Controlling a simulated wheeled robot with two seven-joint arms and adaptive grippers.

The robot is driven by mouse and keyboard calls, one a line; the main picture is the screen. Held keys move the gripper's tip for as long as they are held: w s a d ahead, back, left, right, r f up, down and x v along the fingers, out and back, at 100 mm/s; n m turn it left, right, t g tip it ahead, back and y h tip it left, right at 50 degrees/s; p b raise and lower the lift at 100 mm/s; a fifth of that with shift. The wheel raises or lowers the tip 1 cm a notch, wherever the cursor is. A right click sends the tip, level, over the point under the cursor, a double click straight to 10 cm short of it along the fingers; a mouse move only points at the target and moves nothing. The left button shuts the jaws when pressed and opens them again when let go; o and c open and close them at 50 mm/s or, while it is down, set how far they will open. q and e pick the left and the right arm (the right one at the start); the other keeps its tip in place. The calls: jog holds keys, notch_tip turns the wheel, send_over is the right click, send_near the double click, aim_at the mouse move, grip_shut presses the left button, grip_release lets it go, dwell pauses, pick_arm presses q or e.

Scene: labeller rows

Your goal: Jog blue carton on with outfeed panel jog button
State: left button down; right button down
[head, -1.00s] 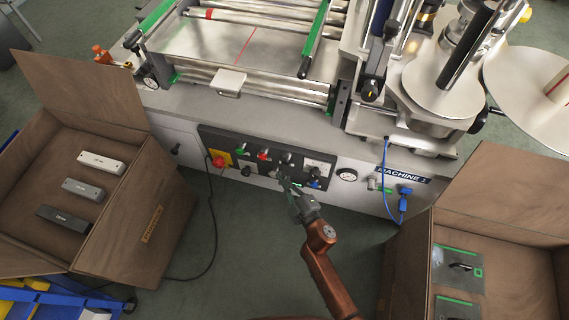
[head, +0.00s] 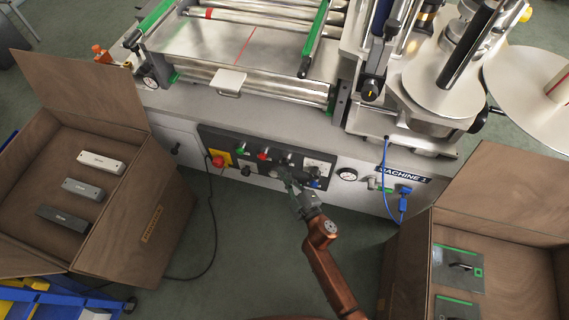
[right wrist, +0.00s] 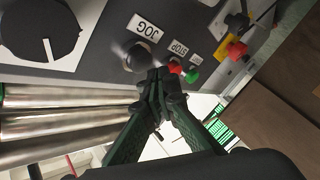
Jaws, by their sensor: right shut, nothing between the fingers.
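The machine's control panel (head: 228,152) faces me at the front of the machine. My right gripper (head: 284,175) is at its middle, fingers shut and empty. In the right wrist view the right gripper (right wrist: 160,76) has its fingertips right by a dark round button (right wrist: 136,57) under the JOG label (right wrist: 142,28); I cannot tell whether they touch it. Red (right wrist: 175,67) and green (right wrist: 192,76) buttons lie beside the fingertips, near the STOP label (right wrist: 179,48). The head view hides the jog button behind the gripper. No blue carton shows. My left gripper is out of view.
An open brown box (head: 152,237) with grey and black blocks stands at left. Another open box (head: 490,222) with flat plates stands at right. Above the panel are rollers and a metal plate (head: 215,45). A blue cable (head: 387,185) hangs right of the panel.

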jog(key=shift+w, duration=0.15)
dwell(0.6)
jog(key=shift+w+d, duration=0.15)
jog(key=shift+w, duration=0.15)
